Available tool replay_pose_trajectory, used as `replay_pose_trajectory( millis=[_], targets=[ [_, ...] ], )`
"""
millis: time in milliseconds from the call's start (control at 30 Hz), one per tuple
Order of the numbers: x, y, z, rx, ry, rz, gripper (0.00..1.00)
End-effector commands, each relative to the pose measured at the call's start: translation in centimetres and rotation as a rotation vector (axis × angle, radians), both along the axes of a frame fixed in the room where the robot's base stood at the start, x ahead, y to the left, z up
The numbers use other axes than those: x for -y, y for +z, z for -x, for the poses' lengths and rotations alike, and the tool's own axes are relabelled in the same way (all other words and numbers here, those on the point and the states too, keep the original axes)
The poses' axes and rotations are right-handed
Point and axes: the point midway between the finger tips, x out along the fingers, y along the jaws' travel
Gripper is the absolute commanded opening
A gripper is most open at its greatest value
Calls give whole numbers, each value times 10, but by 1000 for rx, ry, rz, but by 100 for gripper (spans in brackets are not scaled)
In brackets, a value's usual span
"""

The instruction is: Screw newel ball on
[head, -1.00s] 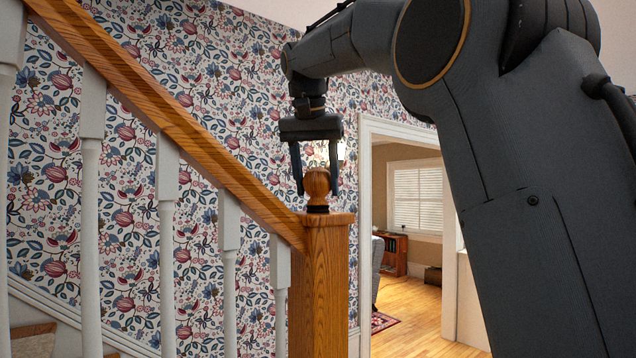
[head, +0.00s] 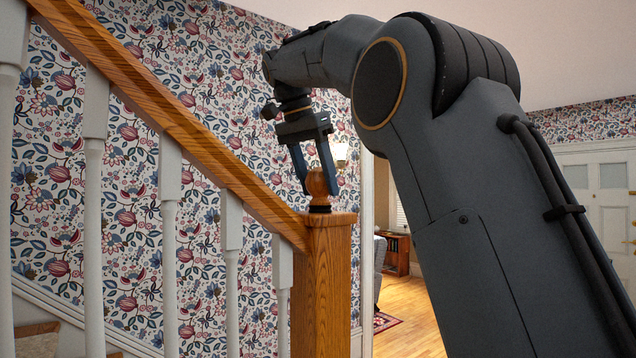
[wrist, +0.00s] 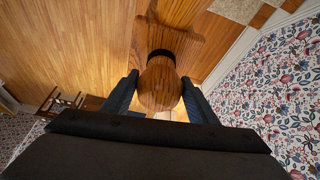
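The newel ball (head: 318,184) is a turned, brown wooden knob. It stands upright over the top of the square oak newel post (head: 322,285). A dark band (head: 319,209) shows between the ball's base and the post cap; it also shows in the wrist view (wrist: 161,55). My gripper (head: 321,190) reaches down from above with one finger on each side of the ball. In the wrist view, the ball (wrist: 160,88) sits between the two fingertips, which appear to touch its sides. The gripper looks shut on it.
A sloping wooden handrail (head: 170,115) meets the post from the upper left, with white balusters (head: 170,240) under it. The patterned wall (head: 260,240) stands behind. A doorway with a wooden floor (head: 405,325) lies to the right of the post.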

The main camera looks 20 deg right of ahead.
Motion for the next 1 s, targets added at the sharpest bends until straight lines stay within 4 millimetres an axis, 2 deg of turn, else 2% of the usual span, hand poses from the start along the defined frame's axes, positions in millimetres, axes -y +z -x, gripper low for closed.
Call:
replay_pose_trajectory(
  millis=[33,100,133,500,1000],
  targets=[
    [0,0,0,1,0,0,61],
    [0,0,0,0,1,0,73],
    [0,0,0,0,1,0,74],
    [-2,4,0,1,3,0,74],
    [-22,60,12,4,3,0,74]
  ],
)
